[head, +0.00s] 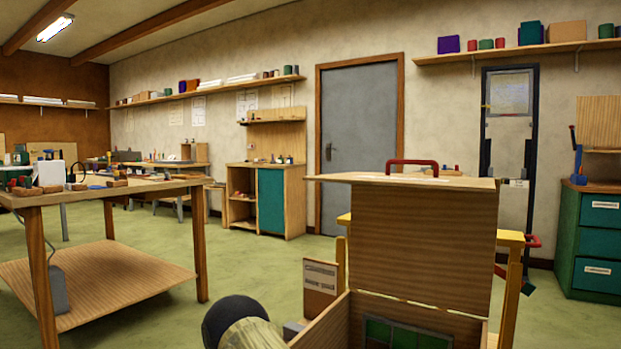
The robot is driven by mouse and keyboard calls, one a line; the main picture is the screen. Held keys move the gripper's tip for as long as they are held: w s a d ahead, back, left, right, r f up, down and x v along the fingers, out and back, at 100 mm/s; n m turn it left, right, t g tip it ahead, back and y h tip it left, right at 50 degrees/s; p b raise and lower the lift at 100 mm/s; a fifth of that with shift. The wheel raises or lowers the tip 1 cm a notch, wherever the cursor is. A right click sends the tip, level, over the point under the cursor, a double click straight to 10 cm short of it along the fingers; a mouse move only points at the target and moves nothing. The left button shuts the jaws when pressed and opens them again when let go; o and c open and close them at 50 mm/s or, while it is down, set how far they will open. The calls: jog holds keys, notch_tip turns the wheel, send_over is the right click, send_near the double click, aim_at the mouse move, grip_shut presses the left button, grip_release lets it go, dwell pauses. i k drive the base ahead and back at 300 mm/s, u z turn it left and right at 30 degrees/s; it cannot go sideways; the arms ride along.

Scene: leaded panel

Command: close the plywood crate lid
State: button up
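The plywood crate (328,326) is at the bottom centre right of the head view, and its lower part is cut off by the frame. Its lid (424,245) stands open, about upright, along the far edge of the crate. A flat board with a red handle (412,163) shows at the lid's top edge; I cannot tell exactly how it joins the lid. A panel with green panes (405,335) shows inside the crate. My gripper is not in view.
A dark rounded end on a pale cylinder (254,333) is left of the crate; I cannot tell what it is. A yellow-topped table (511,239) stands behind the lid. A wooden workbench (120,191) is at left, drawers (598,245) at right.

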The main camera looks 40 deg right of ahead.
aim_at(429, 239)
jog(key=u, duration=0.45)
jog(key=i, duration=0.25)
jog(key=z, duration=2.25)
jog(key=i, duration=0.4)
jog(key=u, duration=0.05)
